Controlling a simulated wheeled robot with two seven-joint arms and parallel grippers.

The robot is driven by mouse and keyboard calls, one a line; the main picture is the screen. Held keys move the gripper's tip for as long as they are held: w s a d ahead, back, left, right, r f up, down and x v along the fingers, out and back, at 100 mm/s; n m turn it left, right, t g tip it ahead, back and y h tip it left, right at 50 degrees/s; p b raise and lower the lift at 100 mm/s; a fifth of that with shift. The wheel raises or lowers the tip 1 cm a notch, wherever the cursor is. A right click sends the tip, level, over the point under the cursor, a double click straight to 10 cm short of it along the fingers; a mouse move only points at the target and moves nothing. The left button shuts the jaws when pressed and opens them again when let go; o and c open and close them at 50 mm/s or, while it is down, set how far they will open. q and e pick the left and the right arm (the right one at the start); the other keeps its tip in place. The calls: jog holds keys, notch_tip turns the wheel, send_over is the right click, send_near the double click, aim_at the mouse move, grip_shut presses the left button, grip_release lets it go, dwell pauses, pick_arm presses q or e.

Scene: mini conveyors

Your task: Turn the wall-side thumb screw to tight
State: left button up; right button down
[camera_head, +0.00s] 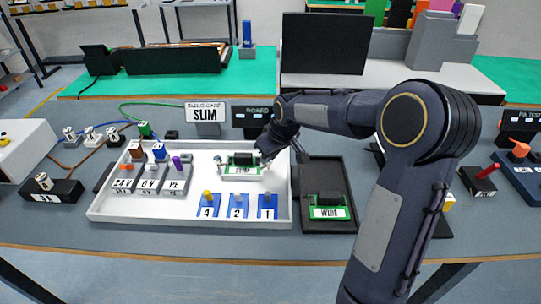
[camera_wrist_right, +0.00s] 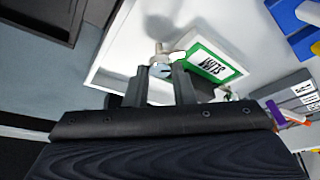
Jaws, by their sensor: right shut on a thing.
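A green board module (camera_head: 243,160) with a white label stands in the white tray (camera_head: 130,217). In the right wrist view its label reads SLIM on the green frame (camera_wrist_right: 213,60). A pale thumb screw (camera_wrist_right: 160,53) sits beside the module, near the tray's wall. My right gripper (camera_head: 266,160) reaches down at the module's right end; in the wrist view its fingertips (camera_wrist_right: 160,72) are shut on this thumb screw. In the head view the fingers largely hide the screw. A small pale knob (camera_head: 218,159) shows at the module's left end. My left gripper is out of view.
The tray also holds blue blocks (camera_head: 238,211) numbered 4, 2 and 1 and grey labelled blocks (camera_head: 150,183). A black tray with a WIDE module (camera_head: 329,212) stands right of it. A card reading SLIM (camera_head: 206,113) stands behind.

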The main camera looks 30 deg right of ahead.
jog(key=m, duration=0.1)
jog(key=m+h, duration=0.1)
jog(key=m, duration=0.1)
jog(key=shift+a+m+h, duration=0.2)
jog(key=shift+m+h, duration=0.1)
jog(key=m+h+b, duration=0.1)
jog(key=m, duration=0.3)
jog(key=shift+g, duration=0.3)
jog(key=shift+m+h+b, duration=0.3)
jog(key=shift+m, duration=0.1)
jog(key=c, duration=1.2)
grip_release()
jog(key=shift+c, duration=0.2)
jog(key=v, duration=0.7)
jog(key=shift+r+p, duration=0.4)
jog(key=shift+p, duration=0.05)
jog(key=shift+a, duration=0.1)
